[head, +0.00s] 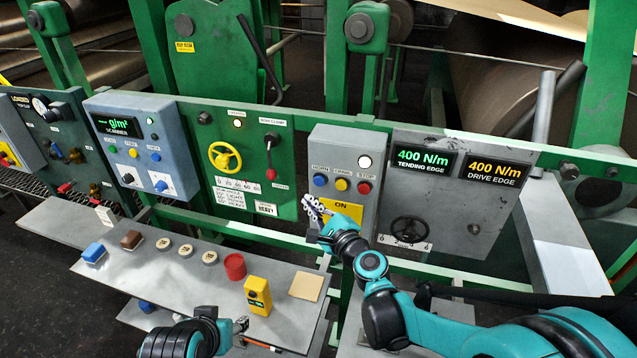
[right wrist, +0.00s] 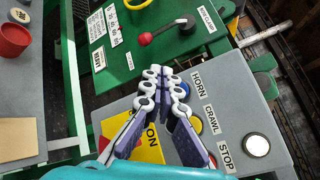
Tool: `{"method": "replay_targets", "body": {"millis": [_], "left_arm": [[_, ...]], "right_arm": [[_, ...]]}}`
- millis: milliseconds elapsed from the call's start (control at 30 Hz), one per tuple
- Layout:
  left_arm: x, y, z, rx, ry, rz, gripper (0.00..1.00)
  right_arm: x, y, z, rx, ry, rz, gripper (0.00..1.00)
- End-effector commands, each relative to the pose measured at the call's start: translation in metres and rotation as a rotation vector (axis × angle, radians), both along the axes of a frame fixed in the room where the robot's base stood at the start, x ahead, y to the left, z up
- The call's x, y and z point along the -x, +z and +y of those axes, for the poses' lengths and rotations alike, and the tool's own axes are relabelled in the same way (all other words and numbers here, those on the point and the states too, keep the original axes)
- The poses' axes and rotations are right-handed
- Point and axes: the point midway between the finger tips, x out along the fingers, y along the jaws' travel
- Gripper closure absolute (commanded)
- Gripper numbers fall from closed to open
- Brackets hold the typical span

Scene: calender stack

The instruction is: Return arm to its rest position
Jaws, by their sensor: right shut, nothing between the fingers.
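My right gripper (head: 314,208) is shut and empty in front of the lower left part of the grey HORN/CRAWL/STOP box (head: 347,146). My teal right arm (head: 372,270) stretches in from the lower right. In the right wrist view the closed fingers (right wrist: 165,76) lie over the box and partly hide its buttons and the yellow ON plate (right wrist: 146,152). I cannot tell whether the fingers touch the box. In the head view only the end of my left arm shows at the bottom, with its gripper (head: 240,325) small and partly hidden, low by the shelf's front edge.
The grey shelf (head: 200,290) holds a blue block (head: 94,252), a red cup (head: 235,266), a yellow device (head: 257,295) and a tan pad (head: 307,286). A red-knobbed lever (head: 270,160) and yellow handwheel (head: 224,157) stand left of the box. A dark handwheel (head: 408,231) is to its right.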

Motion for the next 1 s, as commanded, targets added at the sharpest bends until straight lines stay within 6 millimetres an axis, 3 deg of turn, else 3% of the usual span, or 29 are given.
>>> {"method": "replay_targets", "body": {"millis": [667, 833, 1000], "left_arm": [[0.000, -0.001, 0.000, 0.000, 0.000, 0.000, 0.52], [0.000, -0.011, 0.000, 0.000, 0.000, 0.000, 0.52], [0.000, -0.028, 0.000, 0.000, 0.000, 0.000, 0.52]], "right_arm": [[0.003, 0.000, 0.000, 0.017, 0.003, -0.003, 1.00], [0.029, -0.005, -0.006, 0.275, 0.064, -0.059, 1.00], [0.087, -0.034, -0.028, 0.801, 0.218, -0.135, 1.00]]}}
